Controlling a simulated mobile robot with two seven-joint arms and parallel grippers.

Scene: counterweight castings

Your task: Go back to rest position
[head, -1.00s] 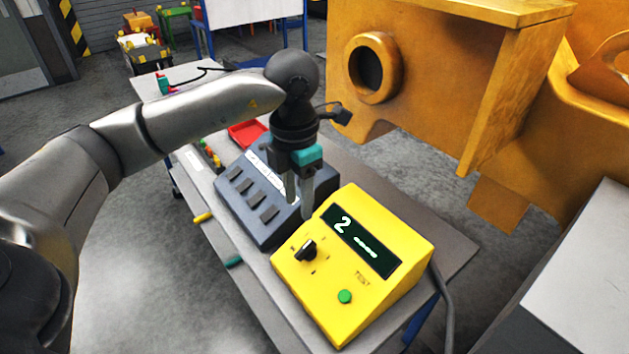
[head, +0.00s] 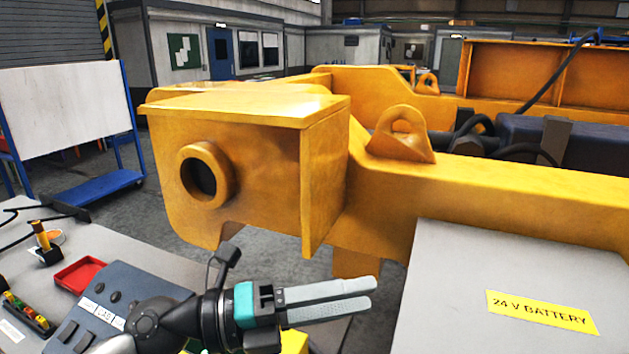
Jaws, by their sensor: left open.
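My left gripper (head: 372,294) is at the bottom middle of the head view, its two grey fingers pointing right. The fingers are a little apart with nothing between them. It hangs in front of the table's right end, left of the grey battery box. The yellow tester (head: 294,342) is mostly hidden below and behind the gripper; only a small yellow part shows. The dark grey device with labelled slots (head: 97,312) is partly covered by my left wrist. My right gripper is not in view.
A large yellow steel frame (head: 235,165) spans the middle and right. A grey box labelled 24 V BATTERY (head: 470,262) stands at the lower right. On the table (head: 130,255) are a red tray (head: 79,274) and small coloured parts. A whiteboard (head: 65,108) stands at the left on blue legs.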

